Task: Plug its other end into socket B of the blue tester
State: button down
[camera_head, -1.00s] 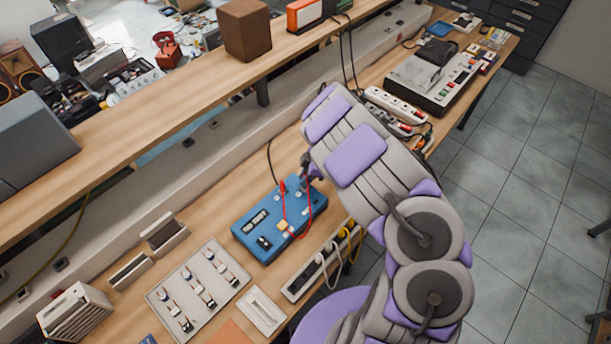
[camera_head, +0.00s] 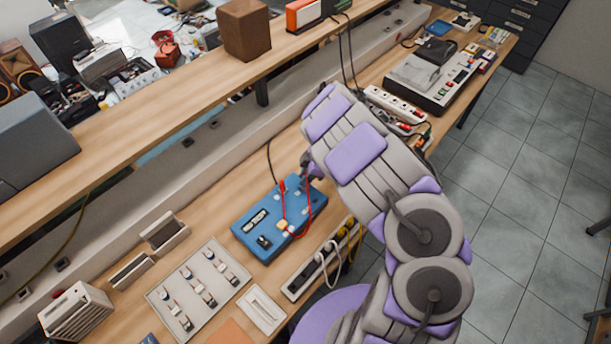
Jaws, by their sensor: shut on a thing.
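The blue tester (camera_head: 257,237) lies on the wooden bench, left of my arm. A red cable (camera_head: 307,220) loops over its top. One red plug (camera_head: 283,186) stands upright near the tester's far edge; the other side of the loop runs up to my gripper. My gripper (camera_head: 306,178) is over the tester's far right part, shut on the cable's end. The fingertips and the held plug are small and partly hidden by my arm, so I cannot tell whether the plug touches a socket. The socket letters are too small to read.
A power strip (camera_head: 302,284) with cables runs along the bench's front edge. A raised shelf (camera_head: 160,95) crosses behind. A grey device (camera_head: 432,85) stands farther right.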

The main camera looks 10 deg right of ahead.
jog(key=shift+f, duration=0.55)
dwell(0.4)
jog(key=shift+f+p, duration=0.4)
jog(key=shift+p, duration=0.35)
dwell(4.5)
jog(key=c, duration=1)
grip_release()
